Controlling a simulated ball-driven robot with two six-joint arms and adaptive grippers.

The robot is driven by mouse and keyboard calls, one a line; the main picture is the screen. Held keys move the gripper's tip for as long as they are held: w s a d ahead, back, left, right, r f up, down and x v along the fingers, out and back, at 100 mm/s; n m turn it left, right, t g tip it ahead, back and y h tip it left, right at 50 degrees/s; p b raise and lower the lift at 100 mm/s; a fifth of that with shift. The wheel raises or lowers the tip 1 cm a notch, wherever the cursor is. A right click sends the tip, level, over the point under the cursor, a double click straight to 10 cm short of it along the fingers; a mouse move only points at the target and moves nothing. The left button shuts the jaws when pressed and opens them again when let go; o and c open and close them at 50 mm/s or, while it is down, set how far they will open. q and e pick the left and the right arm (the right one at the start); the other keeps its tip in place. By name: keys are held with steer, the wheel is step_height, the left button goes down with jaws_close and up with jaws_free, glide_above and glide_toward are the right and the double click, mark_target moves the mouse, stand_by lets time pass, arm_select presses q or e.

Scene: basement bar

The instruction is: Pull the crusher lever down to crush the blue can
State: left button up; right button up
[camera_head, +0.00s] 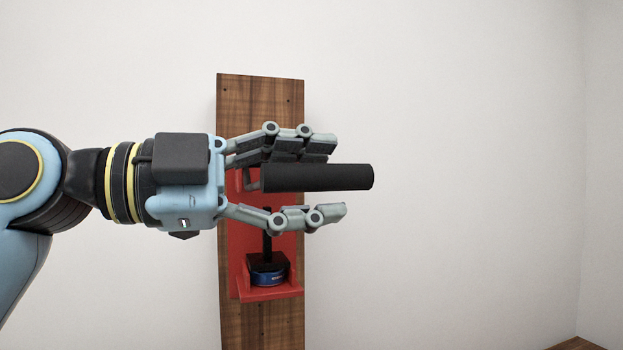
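My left gripper (330,178) comes in from the left with its fingers open around the crusher lever's black handle (345,177). The grey upper fingers are over the handle, and the lower finger is below it with a visible gap. I cannot tell if the upper fingers touch it. The handle points right, roughly level. The red crusher (290,245) is fixed to an upright wooden board, partly hidden by my gripper. The blue can (268,279) shows as a low blue band on the red bottom ledge, under a black press block (266,261). My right gripper is out of view.
The wooden board (262,325) stands against a plain white wall (460,150). The space to the right of the board is clear. A small bit of wooden floor (577,344) shows at the bottom right.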

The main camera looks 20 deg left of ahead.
arm_select(q)
steer(key=shift+a, duration=0.15)
step_height(320, 180, up, 10)
steer(key=shift+w, duration=0.1)
stand_by(0.4)
